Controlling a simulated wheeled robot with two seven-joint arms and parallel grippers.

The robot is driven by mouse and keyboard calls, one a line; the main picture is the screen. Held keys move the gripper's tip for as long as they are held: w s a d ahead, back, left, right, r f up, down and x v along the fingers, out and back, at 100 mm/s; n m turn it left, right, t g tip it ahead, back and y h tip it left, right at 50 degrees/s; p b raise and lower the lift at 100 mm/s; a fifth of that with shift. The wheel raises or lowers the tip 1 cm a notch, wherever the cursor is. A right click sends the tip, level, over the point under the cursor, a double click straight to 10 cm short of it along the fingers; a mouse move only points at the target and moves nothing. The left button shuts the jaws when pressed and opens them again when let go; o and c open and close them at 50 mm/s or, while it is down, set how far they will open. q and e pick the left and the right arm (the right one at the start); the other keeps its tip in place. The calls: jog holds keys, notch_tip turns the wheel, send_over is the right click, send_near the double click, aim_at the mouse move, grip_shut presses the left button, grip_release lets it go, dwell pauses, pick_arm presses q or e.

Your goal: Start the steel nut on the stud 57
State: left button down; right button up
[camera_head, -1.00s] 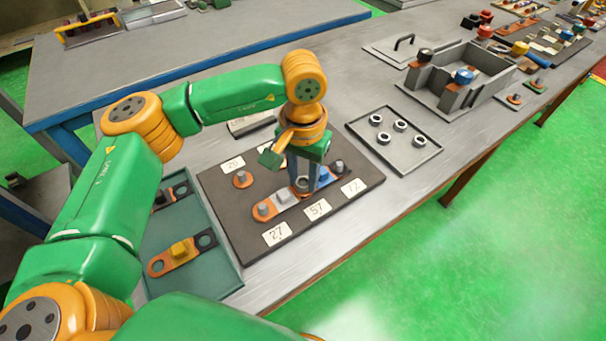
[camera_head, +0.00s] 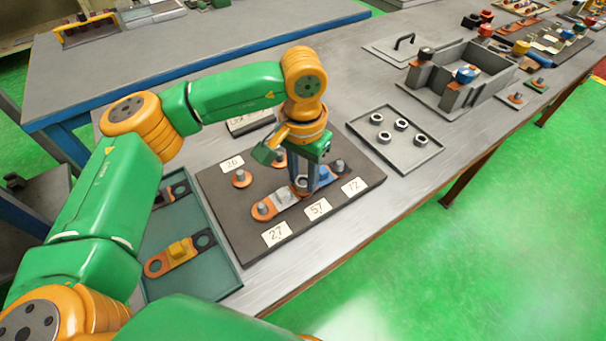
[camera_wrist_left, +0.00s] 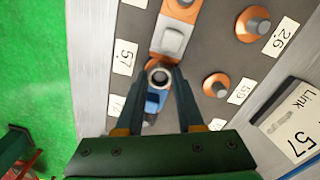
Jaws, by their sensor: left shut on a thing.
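My left gripper (camera_head: 306,190) points down over the front row of the dark board (camera_head: 235,215), at the stud position by label 57 (camera_head: 318,209). In the left wrist view its fingers (camera_wrist_left: 159,78) are shut around the steel nut (camera_wrist_left: 158,75), a grey ring with a dark middle. The nut sits over the junction of the copper link with a grey block (camera_head: 283,197) and the link with a blue block (camera_wrist_left: 152,103). Stud 57 is hidden by the fingers and nut; I cannot tell whether the threads have engaged. My right gripper is not in view.
A tray (camera_head: 408,163) with several nuts stands right of the board. A teal tray (camera_head: 215,283) with spare links lies left. Studs by label 26 (camera_wrist_left: 257,24) and label 59 (camera_wrist_left: 216,86) stand nearby. A card marked Link 57 (camera_wrist_left: 297,122) lies behind the board.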

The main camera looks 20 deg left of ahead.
pick_arm(q)
jog(key=shift+f+m, duration=0.3)
jog(key=shift+m, duration=0.9)
jog(key=shift+r+m+b, duration=0.15)
jog(key=shift+m+b, duration=0.15)
jog(key=shift+m, duration=0.9)
jog(key=shift+c, duration=2.2)
grip_release()
jog(key=shift+r, duration=0.1)
notch_tip(320, 180, up, 7)
jog(key=p, duration=0.5)
jog(key=shift+r, duration=0.1)
